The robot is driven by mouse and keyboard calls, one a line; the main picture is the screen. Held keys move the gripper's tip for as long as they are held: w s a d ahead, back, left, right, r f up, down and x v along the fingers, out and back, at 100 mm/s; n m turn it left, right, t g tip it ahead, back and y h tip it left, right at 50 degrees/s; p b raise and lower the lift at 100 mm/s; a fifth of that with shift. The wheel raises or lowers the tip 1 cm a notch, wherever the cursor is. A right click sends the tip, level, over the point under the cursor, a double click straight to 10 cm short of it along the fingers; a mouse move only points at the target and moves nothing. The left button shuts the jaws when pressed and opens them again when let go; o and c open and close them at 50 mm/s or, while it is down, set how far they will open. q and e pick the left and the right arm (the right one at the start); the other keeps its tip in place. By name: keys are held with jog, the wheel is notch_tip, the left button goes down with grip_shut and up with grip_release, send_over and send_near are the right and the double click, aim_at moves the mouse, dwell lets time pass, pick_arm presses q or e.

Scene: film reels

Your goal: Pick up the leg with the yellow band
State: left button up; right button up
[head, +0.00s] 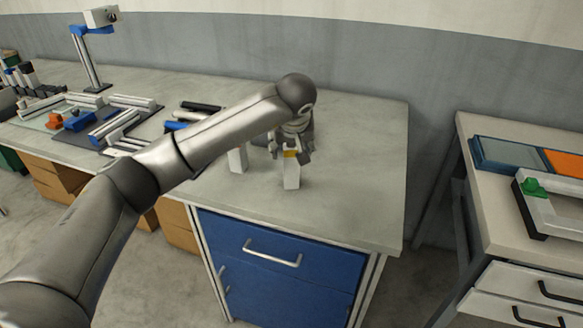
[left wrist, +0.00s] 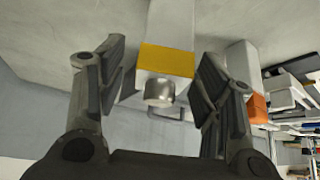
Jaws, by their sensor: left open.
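The leg with the yellow band (head: 291,172) stands upright on the grey bench top (head: 350,190), a pale square post with the band near its top. In the left wrist view the yellow band (left wrist: 167,61) and a metal stub at the leg's end lie between my open fingers. My left gripper (head: 291,152) is open around the upper end of this leg, with a gap at least on the right finger's side. A second pale leg (head: 238,160) stands just left of it; in the left wrist view a pale leg with an orange band (left wrist: 257,104) shows beyond the right finger. My right gripper is not in view.
Black and blue parts (head: 176,125) lie behind my left arm, and a dark mat with pale bars and blue pieces (head: 100,135) lies farther left. The bench is clear to the right. A separate table (head: 490,195) stands at the right.

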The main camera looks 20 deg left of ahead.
pick_arm(q)
jog(key=shift+c, duration=0.3)
grip_shut()
jog(key=shift+r, duration=0.1)
